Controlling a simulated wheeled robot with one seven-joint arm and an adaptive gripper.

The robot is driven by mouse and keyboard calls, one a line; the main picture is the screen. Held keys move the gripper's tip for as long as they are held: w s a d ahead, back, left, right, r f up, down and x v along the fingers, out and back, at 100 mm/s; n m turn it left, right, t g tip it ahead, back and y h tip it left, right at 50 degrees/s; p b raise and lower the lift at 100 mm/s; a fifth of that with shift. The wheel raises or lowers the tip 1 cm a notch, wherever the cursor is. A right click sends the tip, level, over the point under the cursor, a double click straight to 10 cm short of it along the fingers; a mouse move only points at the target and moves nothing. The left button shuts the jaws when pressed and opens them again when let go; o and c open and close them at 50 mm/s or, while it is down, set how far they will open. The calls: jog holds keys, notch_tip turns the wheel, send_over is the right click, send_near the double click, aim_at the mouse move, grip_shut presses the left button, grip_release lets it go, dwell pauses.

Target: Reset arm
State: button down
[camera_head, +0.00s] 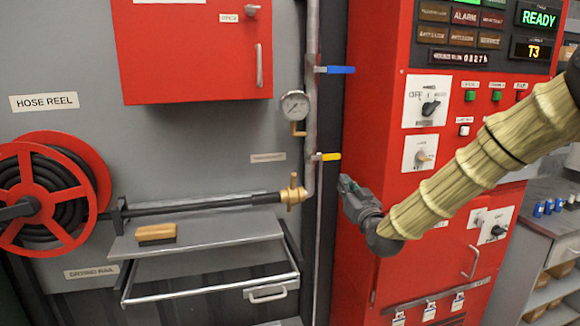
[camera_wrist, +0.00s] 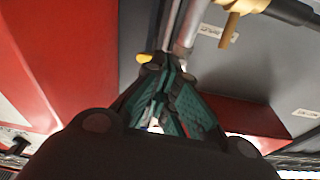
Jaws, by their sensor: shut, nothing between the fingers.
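My arm reaches in from the right in a tan sleeve. My gripper (camera_head: 346,184) points up and left in the head view, in front of the left edge of the red pump cabinet (camera_head: 370,120). It is near the pipe with the yellow-handled valve (camera_head: 327,157), just below that handle in the picture. In the wrist view the green fingers (camera_wrist: 160,75) come together at their tips with nothing held. The yellow handle (camera_wrist: 144,58) shows beside the tips there. I cannot tell whether the fingertips touch it.
A blue-handled valve (camera_head: 338,70), a gauge (camera_head: 295,105) and a brass nozzle (camera_head: 292,193) are on the left. A brush (camera_head: 156,233) lies on a grey shelf above an open drawer (camera_head: 215,289). The hose reel (camera_head: 45,195) is far left. The cabinet front carries switches and a READY display (camera_head: 537,18).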

jog(key=s+a+f+g+p, duration=0.1)
jog(key=s+f+g, duration=0.25)
jog(key=f, duration=0.85)
jog(key=s+a+f+g, duration=0.2)
jog(key=s+f, duration=0.3)
jog(key=f, duration=0.7)
jog(key=s+f+m+g+h+p, duration=0.15)
jog(key=s+f+g, duration=0.35)
jog(key=s+f, duration=0.85)
jog(key=s+d+f+g, duration=0.1)
jog(key=s+f+g, duration=0.2)
jog(key=s, duration=0.8)
jog(key=s+d+f+g+h+p, duration=0.1)
jog(key=s+f+g, duration=0.2)
jog(key=s, duration=0.9)
jog(key=s+d+f+g+h+p, duration=0.1)
jog(key=s+f+g, duration=0.2)
jog(key=s+f, duration=0.5)
jog(key=s, duration=0.4)
jog(key=shift+s+d+f, duration=0.15)
jog(key=shift+s+d, duration=0.1)
jog(key=shift+d, duration=0.1)
